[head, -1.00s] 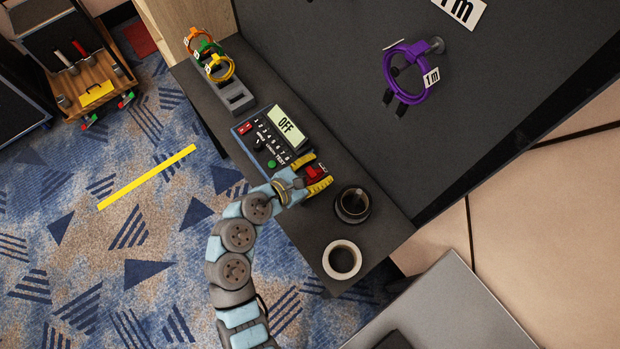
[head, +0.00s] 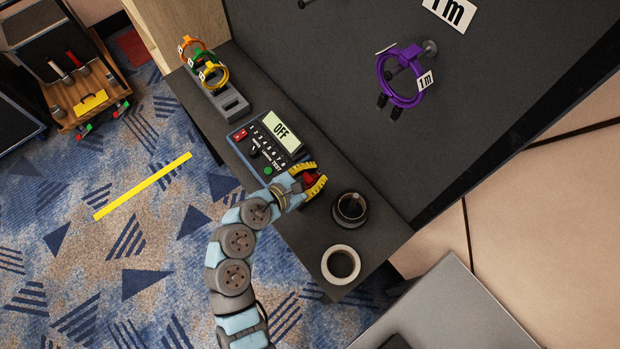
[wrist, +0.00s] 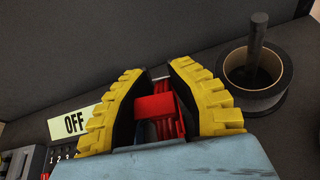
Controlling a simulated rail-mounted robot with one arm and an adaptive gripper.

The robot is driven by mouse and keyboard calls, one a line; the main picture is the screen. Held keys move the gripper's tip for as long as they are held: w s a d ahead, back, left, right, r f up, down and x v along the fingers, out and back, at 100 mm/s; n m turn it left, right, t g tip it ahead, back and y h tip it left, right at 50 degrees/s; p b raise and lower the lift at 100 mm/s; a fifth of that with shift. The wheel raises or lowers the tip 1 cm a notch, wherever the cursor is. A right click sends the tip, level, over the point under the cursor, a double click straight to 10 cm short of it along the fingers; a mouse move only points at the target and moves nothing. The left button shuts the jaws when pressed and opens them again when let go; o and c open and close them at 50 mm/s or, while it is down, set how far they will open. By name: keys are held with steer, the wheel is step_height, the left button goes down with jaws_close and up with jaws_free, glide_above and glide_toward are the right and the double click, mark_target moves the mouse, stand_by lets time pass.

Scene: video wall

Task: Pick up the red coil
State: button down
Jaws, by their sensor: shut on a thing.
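The red coil (wrist: 157,110) sits between the two yellow ridged fingers of my gripper (wrist: 158,76) in the wrist view. In the head view only a small red part of the coil (head: 311,179) shows between the fingers of my gripper (head: 317,176), above the dark shelf. The fingers are shut on it from both sides. The fingers and my wrist housing hide much of the coil. I cannot tell whether it still touches the shelf.
The tester reading OFF (head: 267,140) lies left of my gripper. A black spool (head: 350,210) and a white ring (head: 341,264) are close on the right. A grey holder (head: 234,106) carries orange, green and yellow coils. A purple coil (head: 385,80) hangs on the wall panel.

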step_height(320, 180, up, 10)
steer(key=p, duration=0.7)
steer(key=w+a+r+n+g+p, duration=0.1)
steer(key=p, duration=0.3)
steer(key=shift+w+a+r, duration=0.15)
steer(key=shift+w+r, duration=0.15)
steer(key=shift+f, duration=0.25)
step_height(320, 180, down, 6)
steer(key=b, duration=0.5)
steer(key=shift+b, duration=0.3)
